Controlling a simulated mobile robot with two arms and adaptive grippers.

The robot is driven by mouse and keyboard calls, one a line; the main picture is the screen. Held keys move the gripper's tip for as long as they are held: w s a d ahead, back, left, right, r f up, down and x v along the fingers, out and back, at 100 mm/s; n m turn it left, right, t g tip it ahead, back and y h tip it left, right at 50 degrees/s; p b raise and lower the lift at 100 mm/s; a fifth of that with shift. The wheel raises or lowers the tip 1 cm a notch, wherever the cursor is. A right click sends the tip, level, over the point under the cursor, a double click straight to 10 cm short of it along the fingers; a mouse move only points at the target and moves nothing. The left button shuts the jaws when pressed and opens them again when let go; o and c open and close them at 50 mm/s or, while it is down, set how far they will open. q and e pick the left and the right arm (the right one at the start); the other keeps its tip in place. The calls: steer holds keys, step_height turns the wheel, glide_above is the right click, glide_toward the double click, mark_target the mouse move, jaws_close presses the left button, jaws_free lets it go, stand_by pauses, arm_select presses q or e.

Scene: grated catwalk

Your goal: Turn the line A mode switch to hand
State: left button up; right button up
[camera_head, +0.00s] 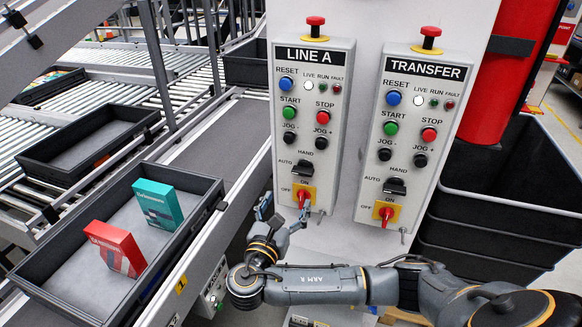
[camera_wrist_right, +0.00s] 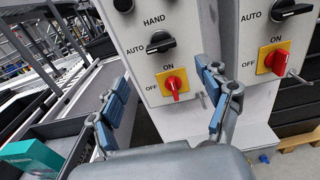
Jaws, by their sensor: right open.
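The line A mode switch (camera_head: 304,169) is a black knob on the LINE A panel (camera_head: 340,95), with AUTO printed at its left and HAND above. It also shows in the right wrist view (camera_wrist_right: 161,45). Its handle lies nearly level, along the AUTO side rather than upright to HAND. My right gripper (camera_head: 284,212) is open and empty, below the switch at the panel's lower edge. In the right wrist view its two blue-padded fingers (camera_wrist_right: 163,85) are spread wide, with the switch beyond and above them. The left gripper is out of view.
A red ON/OFF handle (camera_wrist_right: 173,86) on a yellow plate sits just below the mode switch. The TRANSFER panel (camera_head: 420,100) with a similar knob (camera_head: 395,186) stands at right. A tray (camera_head: 40,270) with two boxes sits on the conveyor at left.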

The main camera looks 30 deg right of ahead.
mark_target(301, 173)
steer(key=p+x, duration=0.2)
steer(key=x, duration=0.8)
steer(key=shift+w+d, duration=0.1)
steer(key=shift+w, duration=0.05)
steer(key=shift+w+d, duration=0.35)
steer(key=shift+d, duration=0.15)
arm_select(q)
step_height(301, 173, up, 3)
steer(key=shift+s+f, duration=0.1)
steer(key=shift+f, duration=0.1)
arm_select(e)
steer(key=shift+w+d+f, duration=0.1)
steer(key=shift+w+d, duration=0.05)
steer(key=shift+w, duration=0.05)
steer(key=c, duration=1.2)
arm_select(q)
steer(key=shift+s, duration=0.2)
arm_select(e)
steer(key=shift+o, duration=0.2)
